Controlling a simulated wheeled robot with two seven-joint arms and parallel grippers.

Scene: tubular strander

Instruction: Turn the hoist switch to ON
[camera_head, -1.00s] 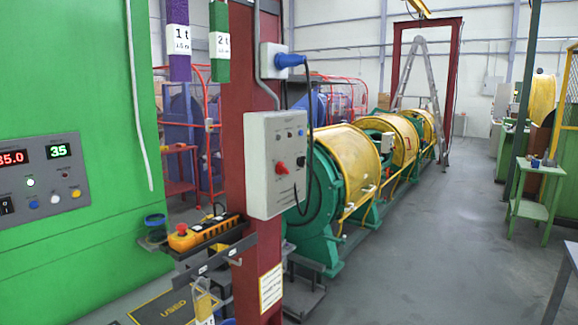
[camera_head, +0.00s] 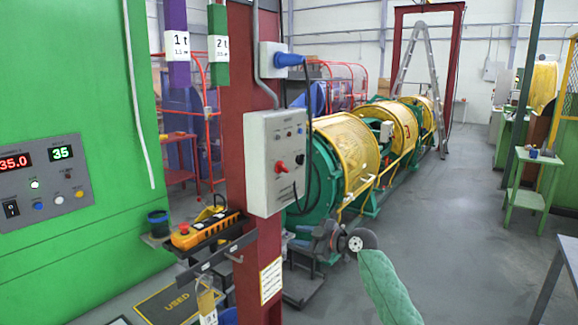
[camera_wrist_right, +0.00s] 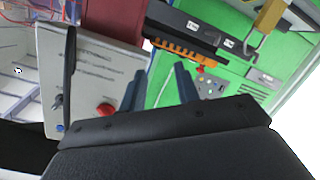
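The knob's ON marking is too small to read. My right gripper (camera_head: 312,238) is below and right of the box, apart from it. In the right wrist view its two fingers (camera_wrist_right: 160,84) are spread with nothing between them. My left gripper is out of view.
An orange and black pendant (camera_head: 205,230) lies on a dark shelf on the column below the box. The green control cabinet (camera_head: 75,100) stands left. Open floor (camera_head: 450,250) lies right.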

